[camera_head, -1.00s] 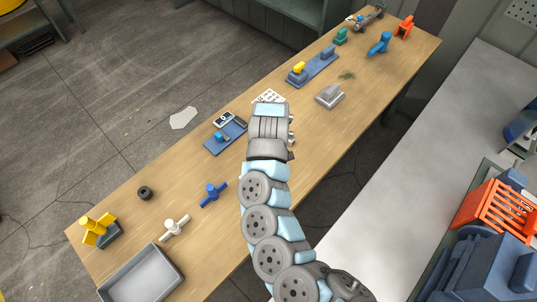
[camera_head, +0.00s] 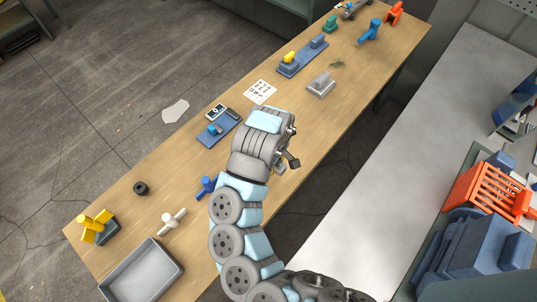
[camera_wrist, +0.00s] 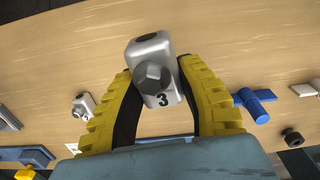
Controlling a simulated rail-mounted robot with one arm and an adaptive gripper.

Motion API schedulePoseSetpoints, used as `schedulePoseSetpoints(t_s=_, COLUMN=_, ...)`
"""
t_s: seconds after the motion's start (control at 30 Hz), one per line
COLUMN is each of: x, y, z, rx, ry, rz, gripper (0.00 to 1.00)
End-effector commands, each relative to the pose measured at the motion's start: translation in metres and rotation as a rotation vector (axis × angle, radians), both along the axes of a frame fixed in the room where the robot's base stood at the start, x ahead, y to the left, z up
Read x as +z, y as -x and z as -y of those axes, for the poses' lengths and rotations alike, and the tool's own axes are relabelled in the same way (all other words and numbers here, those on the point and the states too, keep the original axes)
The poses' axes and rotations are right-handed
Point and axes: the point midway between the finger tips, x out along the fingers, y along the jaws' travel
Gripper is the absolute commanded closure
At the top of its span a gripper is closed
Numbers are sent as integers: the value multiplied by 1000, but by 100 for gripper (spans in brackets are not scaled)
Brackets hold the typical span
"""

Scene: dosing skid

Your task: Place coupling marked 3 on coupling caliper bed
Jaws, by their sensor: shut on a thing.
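The coupling marked 3 (camera_wrist: 155,70) is a grey block with a hexagonal nut and a black 3. In the wrist view it sits between the yellow fingers of my gripper (camera_wrist: 165,100), which is shut on it. In the head view my gripper (camera_head: 283,165) is mostly hidden by my wrist, over the table's right side. A blue plate (camera_head: 228,131) carrying a small blue block, with a display unit beside it, lies left of my wrist. Another blue plate (camera_head: 290,70) farther back carries a yellow piece and a blue block. I cannot tell which plate is the caliper bed.
A grey block (camera_head: 321,84) and a white marked card (camera_head: 260,92) lie beyond my wrist. A blue fitting (camera_head: 205,188), white fitting (camera_head: 173,221), black ring (camera_head: 140,188), yellow fitting (camera_head: 94,224) and grey tray (camera_head: 142,272) occupy the near end. Bare wood lies right of my gripper.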

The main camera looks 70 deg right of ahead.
Motion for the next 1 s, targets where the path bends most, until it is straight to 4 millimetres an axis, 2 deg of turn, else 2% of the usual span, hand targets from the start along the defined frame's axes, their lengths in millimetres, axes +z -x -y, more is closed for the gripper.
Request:
schedulePoseSetpoints(t_s=0.33, x=2, y=0, z=-3, rx=0, ry=0, rz=2, gripper=100)
schedulePoseSetpoints(t_s=0.47, x=5, y=-18, z=-6, rx=14, ry=0, rz=0, gripper=100)
schedulePoseSetpoints(t_s=0.57, x=10, y=-48, z=-13, rx=32, ry=1, rz=1, gripper=100)
schedulePoseSetpoints(t_s=0.67, x=18, y=-91, z=-26, rx=59, ry=3, rz=0, gripper=100)
schedulePoseSetpoints(t_s=0.8, x=27, y=-150, z=-57, rx=92, ry=2, rz=-1, gripper=100)
schedulePoseSetpoints(t_s=0.87, x=31, y=-174, z=-71, rx=104, ry=3, rz=-1, gripper=100)
schedulePoseSetpoints(t_s=1.0, x=40, y=-225, z=-114, rx=136, ry=3, rz=-1, gripper=100)
